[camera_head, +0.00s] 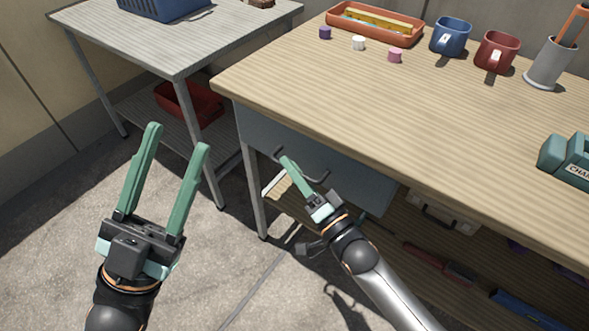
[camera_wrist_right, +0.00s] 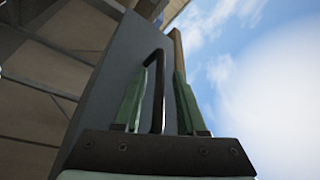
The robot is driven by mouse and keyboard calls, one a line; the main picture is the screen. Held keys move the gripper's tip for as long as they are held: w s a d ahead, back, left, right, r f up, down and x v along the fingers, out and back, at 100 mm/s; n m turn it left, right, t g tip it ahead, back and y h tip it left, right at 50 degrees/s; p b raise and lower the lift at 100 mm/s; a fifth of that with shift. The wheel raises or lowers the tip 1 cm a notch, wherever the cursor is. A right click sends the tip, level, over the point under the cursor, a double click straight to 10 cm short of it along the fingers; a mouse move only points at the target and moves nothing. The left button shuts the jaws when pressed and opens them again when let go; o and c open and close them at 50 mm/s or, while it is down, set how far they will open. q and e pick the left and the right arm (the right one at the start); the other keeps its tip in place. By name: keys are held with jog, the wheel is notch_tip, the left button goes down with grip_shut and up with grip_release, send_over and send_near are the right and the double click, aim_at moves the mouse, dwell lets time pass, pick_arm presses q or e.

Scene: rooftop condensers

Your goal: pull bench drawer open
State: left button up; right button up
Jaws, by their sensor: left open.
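The bench drawer (camera_head: 362,188) has a grey-blue front under the wooden benchtop and looks shut. Its dark bar handle (camera_head: 318,178) is partly covered by my right gripper (camera_head: 284,160). In the right wrist view, the handle (camera_wrist_right: 158,85) stands between the two green fingers of that gripper (camera_wrist_right: 161,72), with a visible gap to the right-hand finger. I cannot tell whether the left-hand finger touches it. My left gripper (camera_head: 179,136) is open and empty, to the left of the bench above the floor.
The workbench top (camera_head: 400,110) carries an orange tray (camera_head: 345,22), a blue mug (camera_head: 450,38), a red mug (camera_head: 496,52), a grey cup and a teal object. A metal side table (camera_head: 165,45) stands at the left. A lower shelf holds tools. Floor in front is clear.

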grip_shut()
dwell(1.2)
